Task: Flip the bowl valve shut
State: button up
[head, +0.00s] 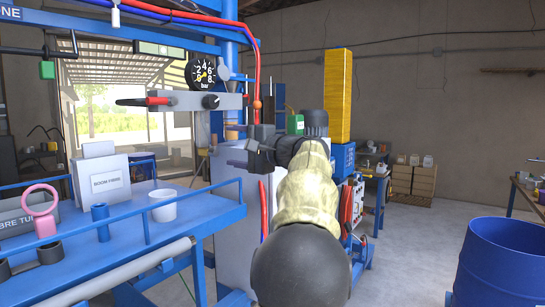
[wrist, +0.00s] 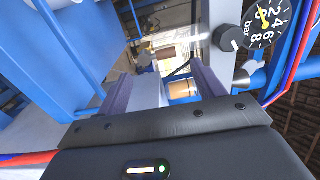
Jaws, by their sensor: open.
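My gripper (wrist: 166,70) is open, with its two grey-purple fingers apart in the wrist view. An orange-brown cylindrical fitting (wrist: 183,90) shows between the fingers, close to the right one. A darker brown cylinder (wrist: 168,50) shows beyond it. I cannot tell whether the fingers touch either piece. In the head view my gripper (head: 238,163) is beside the blue upright, below the gauge panel, partly hidden by my arm. A brown fitting (head: 232,134) sits just above it. No label marks the bowl valve, and I cannot tell its handle position.
A pressure gauge (head: 201,74) and a grey panel (head: 205,102) with a red-and-black lever (head: 147,101) are above left of my gripper. Red and blue hoses (head: 257,60) run near. The blue bench (head: 180,215) holds a white cup (head: 162,205). A blue drum (head: 503,260) stands right.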

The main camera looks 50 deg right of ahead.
jog(key=s+d+b, duration=0.1)
jog(key=s+b, duration=0.1)
jog(key=s, duration=1)
jog(key=shift+s+b, duration=0.3)
jog(key=shift+b, duration=0.05)
jog(key=shift+w, duration=0.2)
